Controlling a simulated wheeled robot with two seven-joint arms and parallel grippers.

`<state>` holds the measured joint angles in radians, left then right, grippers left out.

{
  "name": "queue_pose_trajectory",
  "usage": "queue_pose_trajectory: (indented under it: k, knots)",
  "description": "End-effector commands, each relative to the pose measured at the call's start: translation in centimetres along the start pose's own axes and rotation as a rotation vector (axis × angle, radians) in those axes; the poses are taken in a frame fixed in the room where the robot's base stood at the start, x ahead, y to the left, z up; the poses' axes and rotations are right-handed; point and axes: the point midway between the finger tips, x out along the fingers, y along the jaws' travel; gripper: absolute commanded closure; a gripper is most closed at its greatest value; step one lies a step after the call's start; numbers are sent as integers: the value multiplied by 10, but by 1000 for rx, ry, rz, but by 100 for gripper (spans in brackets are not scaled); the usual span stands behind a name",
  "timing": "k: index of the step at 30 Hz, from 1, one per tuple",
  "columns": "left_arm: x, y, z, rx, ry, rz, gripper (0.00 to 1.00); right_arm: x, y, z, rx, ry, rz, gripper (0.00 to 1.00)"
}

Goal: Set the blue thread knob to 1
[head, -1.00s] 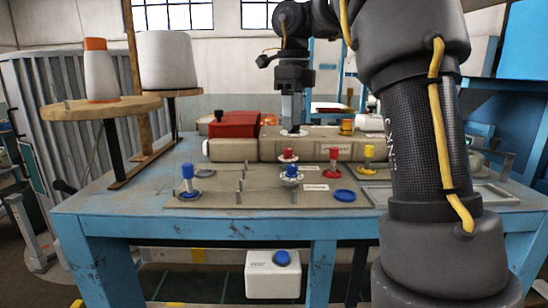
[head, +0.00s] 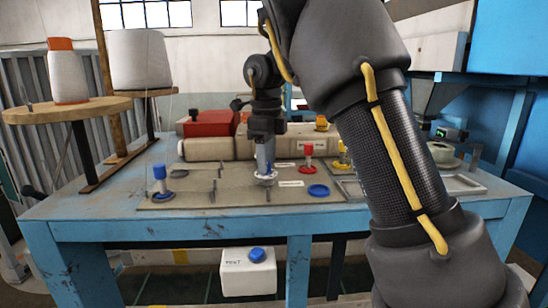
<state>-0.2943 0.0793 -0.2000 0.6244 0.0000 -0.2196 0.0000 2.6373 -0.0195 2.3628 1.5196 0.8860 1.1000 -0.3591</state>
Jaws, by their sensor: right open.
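My right gripper (head: 265,168) points straight down over the middle of the grey panel (head: 230,197). My left gripper is not in view.
A red-topped post (head: 308,151) and a yellow one (head: 343,150) stand to the right. A blue disc (head: 318,190) lies in front of them. Thread cones stand on a wooden shelf (head: 65,110) at left. A white box with a blue button (head: 257,255) hangs below the table's front edge.

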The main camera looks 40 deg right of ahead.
Motion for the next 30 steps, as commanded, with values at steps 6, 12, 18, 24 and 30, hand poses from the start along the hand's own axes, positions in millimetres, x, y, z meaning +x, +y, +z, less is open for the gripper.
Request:
queue_pose_trajectory:
  k: [6, 12, 18, 24, 30]
  knots:
    - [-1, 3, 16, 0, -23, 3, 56, 0, 0, -1, 1, 0, 0, 61]
    - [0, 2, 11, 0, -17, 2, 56, 0, -1, -2, 3, 0, 1, 87]
    - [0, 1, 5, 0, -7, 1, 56, 0, -1, -2, 5, 1, 1, 100]
    - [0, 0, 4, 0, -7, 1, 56, 0, -1, -2, 41, 2, 1, 100]
    - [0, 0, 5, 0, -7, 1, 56, 0, -1, -2, 151, 2, 0, 100]
